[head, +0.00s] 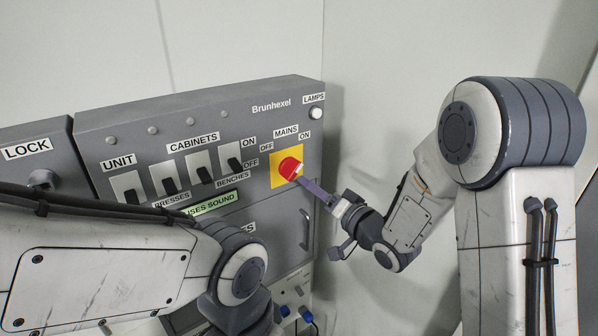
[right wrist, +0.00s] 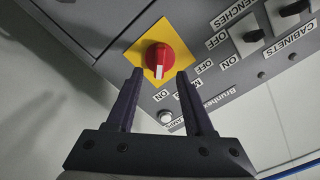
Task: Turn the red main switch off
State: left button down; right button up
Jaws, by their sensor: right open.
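The red main switch (head: 290,168) is a round knob on a yellow plate (head: 279,181) at the right end of the grey panel. It also shows in the right wrist view (right wrist: 170,57), where its white mark points down toward the ON label (right wrist: 165,95). OFF is printed on the other side of MAINS. My right gripper (right wrist: 160,74) is open and empty, its dark fingertips to either side of the knob's near edge. In the head view the right gripper (head: 307,185) reaches in from the right, close to the knob; contact cannot be told. My left gripper's fingers are out of sight.
Several black rocker switches (head: 200,168) sit left of the main switch, under UNIT and CABINETS. A white lamp (head: 315,113) is above right. My left arm crosses the lower left, hiding part of the panel. A pale wall stands at the right.

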aim_at(295, 175)
jog(key=p+x, duration=0.1)
jog(key=x, duration=0.3)
jog(key=shift+w+a+r+p, duration=0.1)
jog(key=shift+w+a+p, duration=0.1)
jog(key=shift+p, duration=0.15)
jog(key=shift+w+a, duration=0.35)
jog(key=shift+w, duration=0.2)
grip_shut()
